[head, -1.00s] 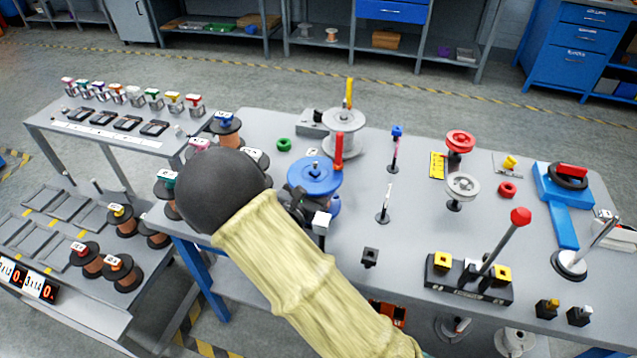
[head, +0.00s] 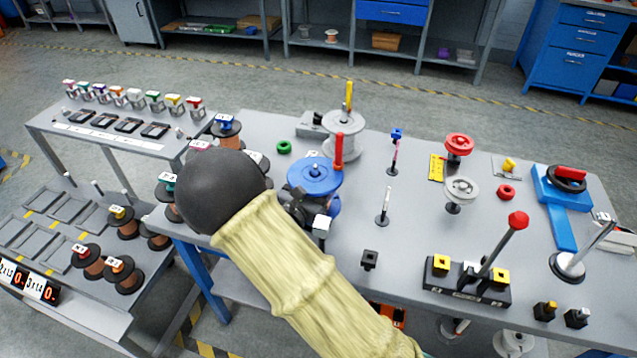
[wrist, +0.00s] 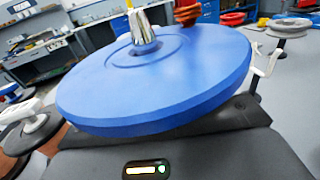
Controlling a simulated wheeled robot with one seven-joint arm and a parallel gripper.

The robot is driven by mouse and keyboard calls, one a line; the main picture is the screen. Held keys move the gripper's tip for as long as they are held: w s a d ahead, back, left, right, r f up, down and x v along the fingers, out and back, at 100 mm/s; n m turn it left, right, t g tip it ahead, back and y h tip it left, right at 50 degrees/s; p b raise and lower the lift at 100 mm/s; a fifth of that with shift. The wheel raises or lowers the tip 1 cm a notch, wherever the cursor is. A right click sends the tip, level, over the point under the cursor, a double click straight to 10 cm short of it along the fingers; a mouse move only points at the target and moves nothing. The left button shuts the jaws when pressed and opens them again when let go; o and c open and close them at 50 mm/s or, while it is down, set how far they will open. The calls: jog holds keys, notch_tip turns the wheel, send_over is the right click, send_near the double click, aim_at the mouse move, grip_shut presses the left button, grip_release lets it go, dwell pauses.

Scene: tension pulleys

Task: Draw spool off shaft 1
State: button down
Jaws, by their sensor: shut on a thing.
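The blue spool (head: 313,178) shows in the head view near the left part of the bench, with its broad blue flange facing up. In the wrist view its flange (wrist: 190,75) fills the middle, slightly tilted in the picture. A metal shaft tip (wrist: 143,32) sticks up through the flange's centre. My gripper (head: 301,205) is shut on the spool just under the flange. The dark jaws show below the flange in the wrist view (wrist: 160,132); their contact with the spool is hidden. My forearm covers part of the bench in front.
A red-topped post (head: 339,150) stands close behind the spool. A grey spool (head: 344,128) with a yellow-topped post is farther back. Thin posts (head: 383,207) stand to the right. Several copper spools (head: 122,220) are at the left.

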aim_at(319, 170)
jog(key=shift+r, duration=0.2)
dwell(0.6)
jog(key=shift+r+p, duration=1.65)
jog(key=shift+p, duration=0.05)
jog(key=shift+r+p, duration=1.6)
jog(key=shift+r, duration=0.15)
dwell(0.5)
jog(key=shift+r+p, duration=1.6)
jog(key=shift+r, duration=0.15)
jog(key=shift+r, duration=0.1)
jog(key=shift+r+p, duration=1.5)
jog(key=shift+r, duration=0.2)
